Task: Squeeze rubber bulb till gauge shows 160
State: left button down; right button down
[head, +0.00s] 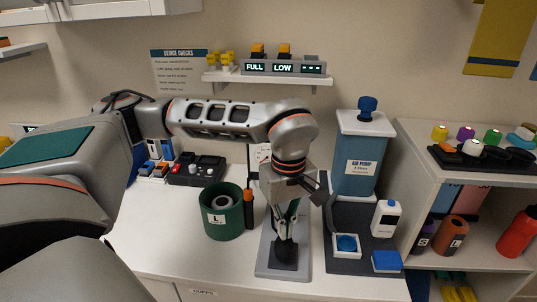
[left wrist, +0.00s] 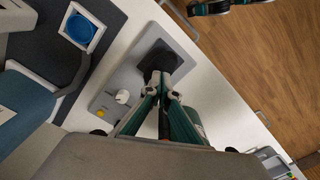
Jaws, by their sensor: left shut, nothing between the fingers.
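My left gripper (head: 285,232) points down, shut and empty, just above the black rubber bulb (head: 286,258) on a grey base plate (head: 267,270). In the left wrist view its teal fingers (left wrist: 164,92) meet at the near side of the bulb (left wrist: 160,60); I cannot tell whether they touch it. A white knob and a yellow button show on the plate (left wrist: 112,88). A white panel (head: 261,155), perhaps the gauge, is mostly hidden behind my left arm, and no reading shows. A dark and teal part at the top edge of the left wrist view looks like my right gripper (left wrist: 225,6).
A green canister (head: 222,222) marked L stands left of the plate. A blue air pump (head: 356,170), a white bottle (head: 386,218) and a tray with a blue disc (head: 346,244) stand right. A shelf (head: 265,77) carries displays FULL and LOW. The front counter is clear.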

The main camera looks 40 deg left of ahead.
pick_arm(q)
jog(key=shift+f+b, duration=0.85)
jog(key=shift+f, duration=0.8)
jog(key=shift+r+p, duration=1)
jog(key=shift+r, duration=0.25)
jog(key=shift+f, duration=0.2)
jog(key=shift+f+b, duration=0.75)
jog(key=shift+f, duration=0.25)
jog(key=shift+r+p, duration=1)
jog(key=shift+r, duration=0.2)
